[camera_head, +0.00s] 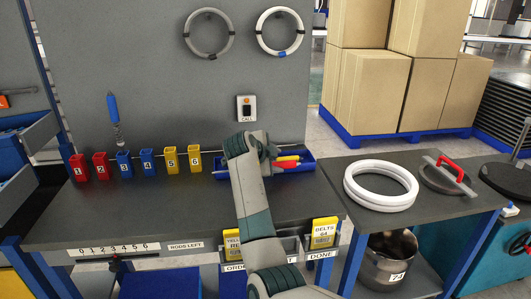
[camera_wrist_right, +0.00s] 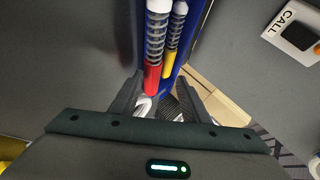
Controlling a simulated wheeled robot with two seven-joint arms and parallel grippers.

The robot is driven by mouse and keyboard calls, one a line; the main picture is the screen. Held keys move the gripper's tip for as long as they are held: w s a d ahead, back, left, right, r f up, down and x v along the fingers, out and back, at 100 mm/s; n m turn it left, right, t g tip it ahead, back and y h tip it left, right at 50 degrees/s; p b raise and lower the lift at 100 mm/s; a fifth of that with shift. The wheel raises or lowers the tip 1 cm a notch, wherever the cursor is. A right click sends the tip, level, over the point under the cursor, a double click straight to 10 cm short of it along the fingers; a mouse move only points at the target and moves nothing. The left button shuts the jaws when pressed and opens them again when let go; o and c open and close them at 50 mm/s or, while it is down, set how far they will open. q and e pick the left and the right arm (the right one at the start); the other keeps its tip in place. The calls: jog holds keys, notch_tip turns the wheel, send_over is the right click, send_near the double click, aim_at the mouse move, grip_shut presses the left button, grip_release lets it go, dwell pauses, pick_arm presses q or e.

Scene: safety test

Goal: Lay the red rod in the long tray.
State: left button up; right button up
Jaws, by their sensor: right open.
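The long blue tray (camera_head: 309,165) lies along the back of the dark bench. A red rod (camera_head: 288,158) and a yellow rod (camera_head: 289,166) show side by side at the tray. In the right wrist view the red rod (camera_wrist_right: 152,78) has a spring and a pale end, and the yellow rod (camera_wrist_right: 169,65) lies beside it. Both appear to lie in the tray. My right gripper (camera_head: 268,152) is at the tray; my arm hides most of its fingers and part of the tray. In the wrist view its fingers are apart, with the red rod's end between them. My left gripper is out of view.
Numbered red, blue and yellow cups (camera_head: 148,162) line the bench's back left; a blue sprung rod (camera_head: 113,108) stands upright at cup 3. A CALL box (camera_head: 246,108) is on the wall. White rings (camera_head: 381,185) lie on the right-hand table. The bench's left front is clear.

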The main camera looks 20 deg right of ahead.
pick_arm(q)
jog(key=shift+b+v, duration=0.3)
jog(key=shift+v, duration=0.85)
pick_arm(e)
jog(key=r+v, duration=0.1)
jog(key=v, duration=0.9)
jog(key=shift+d+r, duration=0.15)
jog(key=shift+d, duration=0.15)
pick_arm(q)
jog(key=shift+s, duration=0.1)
